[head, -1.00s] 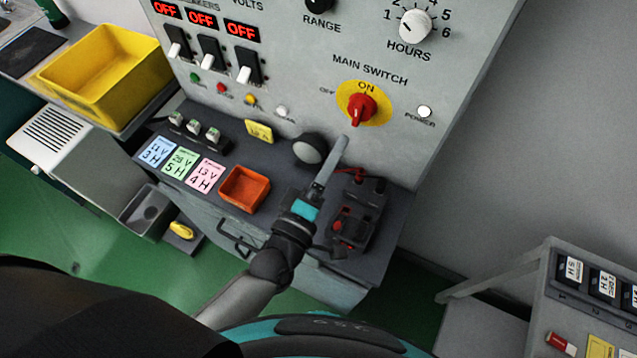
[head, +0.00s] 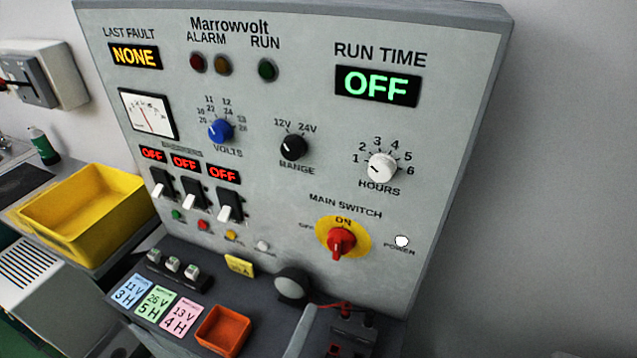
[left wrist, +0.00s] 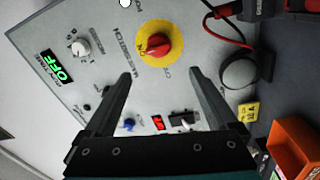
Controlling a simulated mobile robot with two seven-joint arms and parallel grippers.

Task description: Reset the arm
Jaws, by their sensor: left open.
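My left gripper shows at the bottom edge of the head view as part of a grey finger (head: 300,335); the rest is out of frame. In the left wrist view the left gripper (left wrist: 160,75) is open, with nothing between its fingers. Its fingers are towards the grey panel (left wrist: 110,45), near the red main switch (left wrist: 158,45) on its yellow plate. The main switch also shows in the head view (head: 341,242), clear of the finger. My right gripper is not in view.
A yellow bin (head: 90,215) stands at left. The run time display (head: 377,86) reads OFF.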

